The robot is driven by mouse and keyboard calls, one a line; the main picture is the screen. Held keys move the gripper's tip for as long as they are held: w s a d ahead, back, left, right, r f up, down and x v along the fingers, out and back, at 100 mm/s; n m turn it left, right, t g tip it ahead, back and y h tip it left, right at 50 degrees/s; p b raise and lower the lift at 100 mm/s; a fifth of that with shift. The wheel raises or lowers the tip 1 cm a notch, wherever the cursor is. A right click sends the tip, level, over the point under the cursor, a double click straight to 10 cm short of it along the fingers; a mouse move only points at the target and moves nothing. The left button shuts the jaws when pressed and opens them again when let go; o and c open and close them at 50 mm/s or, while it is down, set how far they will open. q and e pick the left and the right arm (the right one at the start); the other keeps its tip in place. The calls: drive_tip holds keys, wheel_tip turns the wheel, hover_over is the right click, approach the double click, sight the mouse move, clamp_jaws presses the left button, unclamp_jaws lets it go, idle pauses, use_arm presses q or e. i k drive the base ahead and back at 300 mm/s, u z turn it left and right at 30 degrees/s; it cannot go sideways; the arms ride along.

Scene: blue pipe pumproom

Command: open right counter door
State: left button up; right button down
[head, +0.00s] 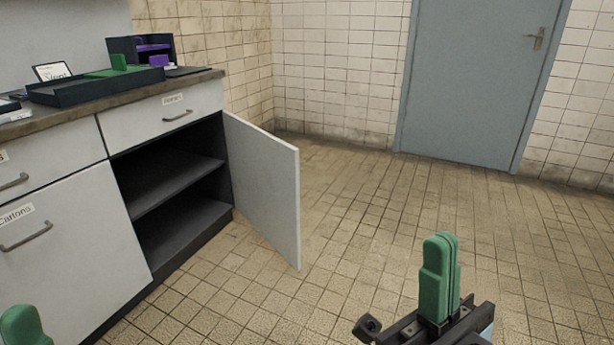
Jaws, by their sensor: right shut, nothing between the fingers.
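The right counter door (263,185) is a light grey panel. It stands wide open, swung out to the right on its right-hand edge of the cabinet. The cabinet behind it shows a dark, empty inside with one shelf (168,184). My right gripper (440,270) has green fingers, shut together with nothing between them. It is at the lower right over the floor, apart from the door. My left gripper (20,326) shows only as a green fingertip at the bottom left corner, so its opening cannot be judged.
The left door labelled Cartons (62,245) is closed, as is the drawer (160,117) above the opening. The countertop holds a dark tray (90,90) and a dark organiser with purple items (140,48). The tiled floor (360,220) is clear towards a blue-grey room door (480,80).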

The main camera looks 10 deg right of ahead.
sight(265, 169)
drive_tip(key=u, duration=0.7)
drive_tip(key=i, duration=1.95)
drive_tip(key=z, duration=0.95)
